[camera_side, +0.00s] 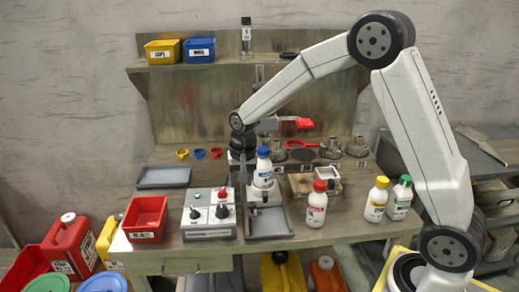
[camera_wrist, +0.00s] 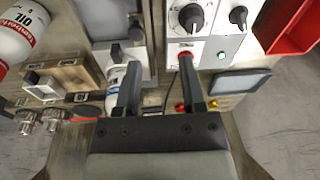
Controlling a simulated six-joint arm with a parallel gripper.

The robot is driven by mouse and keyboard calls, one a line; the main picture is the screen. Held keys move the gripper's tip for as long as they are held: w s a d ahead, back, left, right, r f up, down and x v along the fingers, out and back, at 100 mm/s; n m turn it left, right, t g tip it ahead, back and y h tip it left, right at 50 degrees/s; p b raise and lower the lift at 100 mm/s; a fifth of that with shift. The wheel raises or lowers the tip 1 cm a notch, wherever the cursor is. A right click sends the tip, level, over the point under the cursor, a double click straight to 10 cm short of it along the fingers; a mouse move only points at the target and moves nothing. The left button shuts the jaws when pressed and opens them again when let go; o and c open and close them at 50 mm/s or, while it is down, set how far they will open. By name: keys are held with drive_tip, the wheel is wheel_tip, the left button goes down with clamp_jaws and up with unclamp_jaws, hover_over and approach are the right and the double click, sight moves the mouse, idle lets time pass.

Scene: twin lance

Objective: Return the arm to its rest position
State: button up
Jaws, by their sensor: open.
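My gripper (camera_side: 243,168) hangs from my bent arm over the middle of the workbench, fingers downward, just left of a white bottle with a blue cap (camera_side: 263,168). In the wrist view my gripper (camera_wrist: 160,75) has its two dark fingers well apart, with nothing held between them. The blue-capped bottle stands upright on the grey and white bench device (camera_side: 268,222). In the wrist view a white bottle shows partly hidden behind the left finger. I cannot tell from these views whether the gripper touches the bottle.
A control box (camera_side: 208,213) with knobs and a red bin (camera_side: 147,219) stand left of the device. Red-capped (camera_side: 316,205), yellow-capped (camera_side: 376,200) and green-capped (camera_side: 399,199) bottles stand at right. A grey tray (camera_side: 164,177) lies behind. A shelf (camera_side: 225,68) is above.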

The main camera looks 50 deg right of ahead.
drive_tip(key=s+a+f+n+t, duration=0.1)
drive_tip(key=s+n, duration=0.6)
drive_tip(key=s, duration=1.2)
drive_tip(key=shift+a+f+n, duration=0.15)
drive_tip(key=shift+a+n, duration=0.25)
drive_tip(key=shift+a, duration=0.2)
